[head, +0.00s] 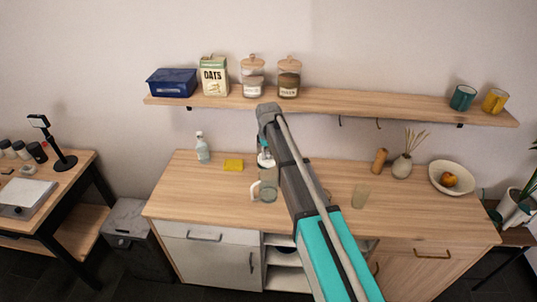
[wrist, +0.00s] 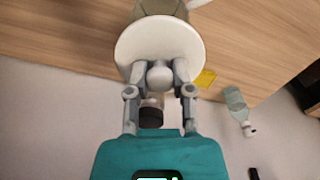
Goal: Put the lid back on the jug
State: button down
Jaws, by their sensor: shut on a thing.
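The jug (head: 268,187) is a see-through grey-green vessel with a pale handle on its left, standing upright on the wooden counter (head: 215,188). In the wrist view part of the jug (wrist: 160,7) shows at the top edge, behind the lid. The lid (wrist: 160,42) is a round, off-white disc with a ball knob. My gripper (wrist: 160,76) is shut on that knob. In the head view my gripper (head: 265,149) is above the jug, with the pale lid (head: 266,161) under it. My arm hides part of this. I cannot tell whether the lid touches the jug's rim.
A yellow sponge (head: 233,165) and a spray bottle (head: 203,148) stand left of the jug. A glass (head: 360,196), a vase (head: 402,166) and a bowl (head: 440,182) are to the right. A shelf (head: 340,102) with jars runs along the wall behind.

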jog(key=shift+f, duration=0.15)
notch_tip(320, 180, down, 6)
jog(key=b, duration=0.6)
jog(key=shift+f+b, duration=0.2)
jog(key=shift+b, duration=0.1)
dwell(2.7)
jog(key=shift+c, duration=2.1)
grip_release()
jog(key=o, duration=0.4)
jog(key=shift+r, duration=0.2)
